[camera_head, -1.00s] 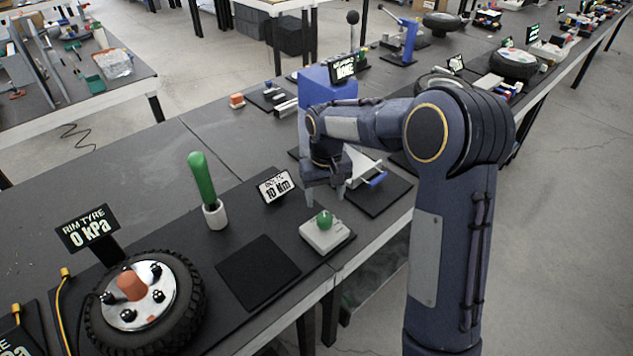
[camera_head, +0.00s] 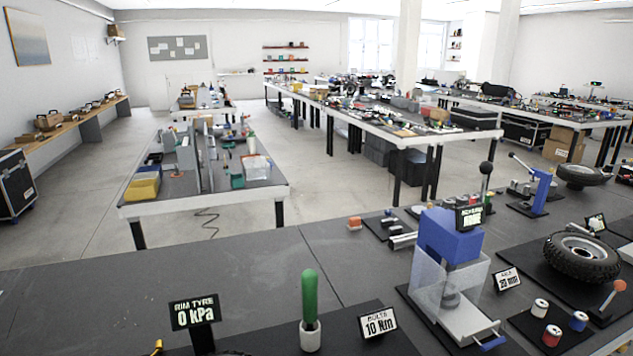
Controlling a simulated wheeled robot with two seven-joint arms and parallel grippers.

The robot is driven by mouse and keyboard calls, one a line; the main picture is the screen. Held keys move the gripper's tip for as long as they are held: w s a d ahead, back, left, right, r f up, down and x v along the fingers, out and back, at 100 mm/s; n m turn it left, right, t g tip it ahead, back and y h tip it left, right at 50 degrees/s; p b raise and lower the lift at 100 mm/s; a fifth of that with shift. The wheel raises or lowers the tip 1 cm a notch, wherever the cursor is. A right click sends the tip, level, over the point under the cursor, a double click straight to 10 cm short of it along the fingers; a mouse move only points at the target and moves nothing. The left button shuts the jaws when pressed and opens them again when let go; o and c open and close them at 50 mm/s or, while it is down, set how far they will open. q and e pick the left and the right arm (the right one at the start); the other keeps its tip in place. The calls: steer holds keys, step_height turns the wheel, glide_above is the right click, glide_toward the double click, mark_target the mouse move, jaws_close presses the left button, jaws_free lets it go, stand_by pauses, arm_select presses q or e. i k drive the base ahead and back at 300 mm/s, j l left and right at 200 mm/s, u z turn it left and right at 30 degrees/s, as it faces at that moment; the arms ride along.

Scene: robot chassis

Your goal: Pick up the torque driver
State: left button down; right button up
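The torque driver (camera_head: 309,297) appears to be the green-handled tool standing upright near the bottom centre of the head view. Its lower end is hidden inside a white cup-like holder (camera_head: 310,337). A small sign (camera_head: 377,323) reading "BOLTS 10 Nm" stands to its right.
A "RIM TYRE 0 kPa" sign (camera_head: 194,312) stands left of the driver. A blue machine with a clear guard (camera_head: 450,235) stands to the right. A tyre (camera_head: 582,257) lies farther right. The bench (camera_head: 250,265) behind the driver is clear.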

mark_target(310, 278)
steer(key=i+l+u, duration=0.2)
steer(key=l, duration=0.3)
steer(key=l+u, duration=0.2)
steer(key=l, duration=0.3)
steer(key=l+u, duration=0.2)
steer(key=l, duration=0.3)
steer(key=i+l, duration=0.05)
